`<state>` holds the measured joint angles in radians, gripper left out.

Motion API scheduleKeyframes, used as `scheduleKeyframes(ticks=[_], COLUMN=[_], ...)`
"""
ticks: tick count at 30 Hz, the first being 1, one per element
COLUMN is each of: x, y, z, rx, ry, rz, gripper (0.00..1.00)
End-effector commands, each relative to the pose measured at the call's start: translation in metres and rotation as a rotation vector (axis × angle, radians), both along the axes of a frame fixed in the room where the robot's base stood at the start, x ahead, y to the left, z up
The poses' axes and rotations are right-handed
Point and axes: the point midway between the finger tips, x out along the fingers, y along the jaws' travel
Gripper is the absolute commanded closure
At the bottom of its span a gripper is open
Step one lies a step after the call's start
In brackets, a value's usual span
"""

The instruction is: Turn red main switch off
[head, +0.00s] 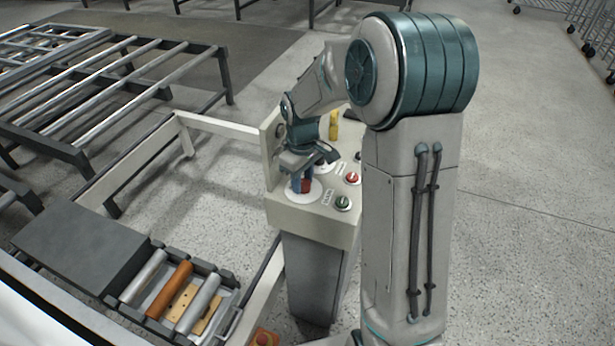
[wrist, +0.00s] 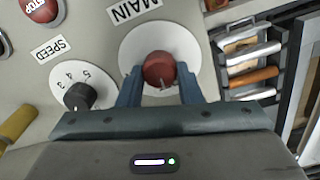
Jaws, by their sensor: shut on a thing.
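The red main switch (wrist: 159,70) is a round knob on a white disc, below the label MAIN (wrist: 134,10) in the wrist view. A small pale mark shows on the knob's lower edge. My gripper (wrist: 160,88) has its blue fingers on either side of the knob and is shut on it. In the head view my gripper (head: 302,184) reaches down onto the white disc at the left of the control panel (head: 300,216). There the fingers largely hide the knob.
A speed dial (wrist: 79,96), a red stop button (wrist: 40,10) and a yellow handle (wrist: 17,124) are near the gripper. Rollers (head: 172,286) lie at the lower left.

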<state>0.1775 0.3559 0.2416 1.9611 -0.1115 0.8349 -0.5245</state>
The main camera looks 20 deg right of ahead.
Motion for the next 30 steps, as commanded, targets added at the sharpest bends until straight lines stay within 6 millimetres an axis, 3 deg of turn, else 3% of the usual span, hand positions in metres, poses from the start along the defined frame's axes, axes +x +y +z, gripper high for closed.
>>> scheduleKeyframes(ticks=[22,23,24,25,30], x=[-0.0046,-0.0046,-0.0043,-0.0040,-0.0025], y=[-0.0016,-0.0016,-0.0015,-0.0014,-0.0005], z=[-0.0035,-0.0035,-0.0034,-0.0032,-0.0019], rx=[-0.002,-0.003,-0.002,-0.002,-0.002], ry=[0.017,0.017,0.016,0.015,0.009], rz=[0.084,0.084,0.084,0.084,0.085], gripper=[0.91,0.63,0.51,0.46,0.46])
